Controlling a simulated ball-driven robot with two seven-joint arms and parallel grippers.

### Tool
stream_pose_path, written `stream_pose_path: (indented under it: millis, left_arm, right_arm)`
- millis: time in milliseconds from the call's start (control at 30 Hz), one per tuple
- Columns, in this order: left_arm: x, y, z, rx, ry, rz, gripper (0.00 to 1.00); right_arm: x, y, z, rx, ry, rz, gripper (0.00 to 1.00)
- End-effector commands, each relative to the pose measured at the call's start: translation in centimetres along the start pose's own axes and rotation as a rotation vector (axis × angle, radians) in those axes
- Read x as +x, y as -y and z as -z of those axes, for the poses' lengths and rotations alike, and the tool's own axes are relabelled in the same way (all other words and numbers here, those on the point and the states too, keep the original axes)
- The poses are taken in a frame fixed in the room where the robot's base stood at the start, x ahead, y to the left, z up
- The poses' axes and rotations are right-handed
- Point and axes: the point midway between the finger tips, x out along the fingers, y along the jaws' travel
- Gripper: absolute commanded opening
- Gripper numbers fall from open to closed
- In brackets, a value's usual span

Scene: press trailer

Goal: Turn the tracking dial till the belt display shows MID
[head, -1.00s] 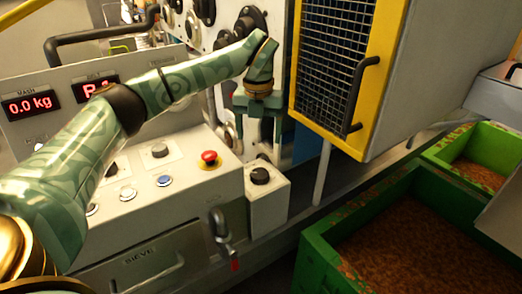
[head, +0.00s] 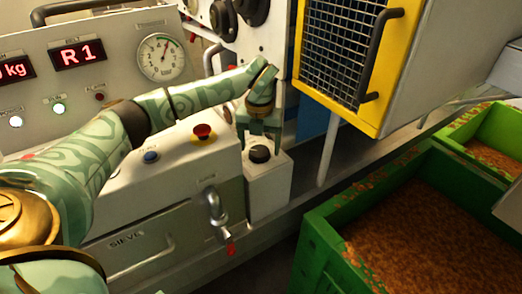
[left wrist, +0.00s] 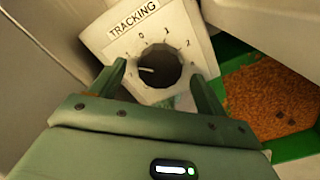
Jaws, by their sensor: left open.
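The tracking dial (head: 260,153) is a black round knob on a small white box (head: 268,188) beside the console. In the left wrist view the dial (left wrist: 160,66) sits under a TRACKING label, ringed by numbers. Its white pointer mark points left. My left gripper (head: 260,138) is open and points down just above the dial. In the left wrist view its fingers (left wrist: 158,74) stand on either side of the knob; I cannot tell whether they touch it. The belt display (head: 78,54) reads R 1 in red. My right gripper is not in view.
A red button (head: 203,131) and a blue button (head: 151,156) are on the console left of the box. A tap (head: 215,210) hangs in front. A yellow-framed mesh guard (head: 345,55) is close right of my wrist. Green crates (head: 318,240) of brown granules stand at right.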

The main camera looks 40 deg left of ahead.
Motion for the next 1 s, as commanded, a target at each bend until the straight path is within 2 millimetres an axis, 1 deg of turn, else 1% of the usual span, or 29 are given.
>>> stream_pose_path:
  millis: [33, 133, 433, 467, 500, 600, 833, 1000]
  left_arm:
    - [0.8, 0.0, 0.0, 0.0, -0.002, 0.0, 0.75]
    - [1.2, 0.0, 0.0, -0.001, -0.001, 0.001, 0.75]
    - [1.3, 0.0, 0.0, 0.0, 0.0, 0.001, 0.75]
    - [1.3, 0.0, 0.0, 0.0, 0.0, 0.001, 0.67]
    - [1.3, 0.0, 0.0, 0.0, 0.0, 0.001, 0.56]
    - [1.3, 0.0, 0.0, 0.0, 0.0, 0.001, 0.31]
    - [1.2, 0.0, 0.0, -0.011, 0.0, 0.001, 0.31]
    - [0.9, 0.0, 0.0, -0.064, 0.002, 0.001, 0.31]
  right_arm:
    - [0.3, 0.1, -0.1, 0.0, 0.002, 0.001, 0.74]
    - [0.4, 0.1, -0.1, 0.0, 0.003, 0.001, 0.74]
    - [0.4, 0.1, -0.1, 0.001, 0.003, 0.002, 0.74]
    - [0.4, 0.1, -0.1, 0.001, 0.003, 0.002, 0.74]
    - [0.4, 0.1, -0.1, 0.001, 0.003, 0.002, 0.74]
    - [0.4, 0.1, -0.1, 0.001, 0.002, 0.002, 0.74]
    - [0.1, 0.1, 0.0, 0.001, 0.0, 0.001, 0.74]
    - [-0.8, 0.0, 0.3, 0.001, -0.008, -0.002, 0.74]
